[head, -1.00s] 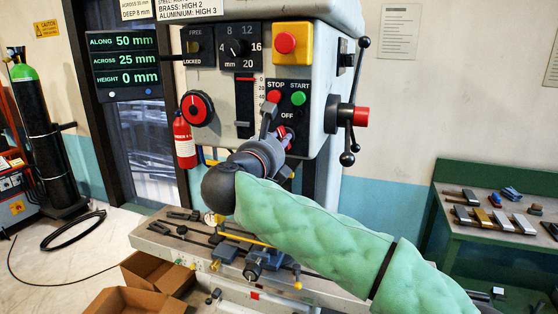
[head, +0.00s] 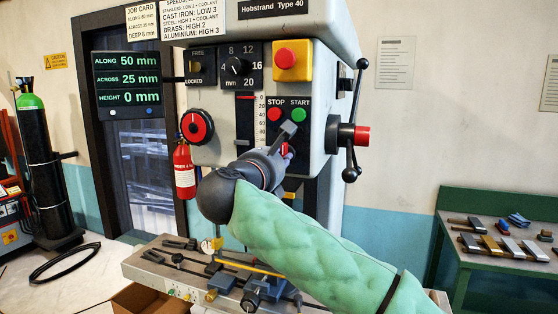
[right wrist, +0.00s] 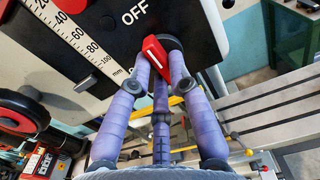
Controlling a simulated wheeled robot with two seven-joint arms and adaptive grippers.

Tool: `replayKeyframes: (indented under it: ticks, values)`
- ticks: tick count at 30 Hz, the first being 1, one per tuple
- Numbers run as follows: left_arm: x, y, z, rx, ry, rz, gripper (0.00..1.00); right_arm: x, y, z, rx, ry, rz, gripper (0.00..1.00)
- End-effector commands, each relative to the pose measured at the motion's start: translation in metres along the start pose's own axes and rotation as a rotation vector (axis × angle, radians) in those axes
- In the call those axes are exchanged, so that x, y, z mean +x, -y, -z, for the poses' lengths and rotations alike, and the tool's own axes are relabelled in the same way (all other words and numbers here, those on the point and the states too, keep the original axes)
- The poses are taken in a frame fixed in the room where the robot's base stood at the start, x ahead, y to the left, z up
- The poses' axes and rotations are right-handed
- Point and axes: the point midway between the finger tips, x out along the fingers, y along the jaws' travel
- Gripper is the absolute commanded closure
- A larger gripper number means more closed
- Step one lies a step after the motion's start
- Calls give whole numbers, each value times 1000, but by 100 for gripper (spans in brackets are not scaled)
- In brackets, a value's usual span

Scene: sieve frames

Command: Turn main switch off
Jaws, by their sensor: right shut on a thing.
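The main switch is a red handle (right wrist: 155,57) with a white line, on a dark round base on the machine's black panel. In the right wrist view the handle lies tilted, its upper end leaning left towards the white OFF label (right wrist: 134,12). My right gripper (right wrist: 160,62) is shut on the handle, its purple fingers around it. In the head view my right gripper (head: 284,147) covers most of the switch and the OFF label; only a bit of red shows. My left gripper is in neither view.
Just above the switch are a red STOP button (head: 274,114) and a green START button (head: 299,115). A lever with black knobs (head: 352,135) is at the right. The machine table (head: 150,263) with clamps lies below. A green bench (head: 490,205) stands at the right.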

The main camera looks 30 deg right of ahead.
Motion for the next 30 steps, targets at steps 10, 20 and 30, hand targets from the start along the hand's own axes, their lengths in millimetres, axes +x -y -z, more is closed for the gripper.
replayKeyframes:
  ticks: [10, 20, 30]
  values:
    - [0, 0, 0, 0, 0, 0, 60, 0, -1, 3, -2, -5, -1, 56]
    - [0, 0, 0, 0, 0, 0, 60, -2, 0, 1, -1, -2, -1, 56]
    - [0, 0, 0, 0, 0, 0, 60, -53, -1, 0, 0, 0, -5, 56]
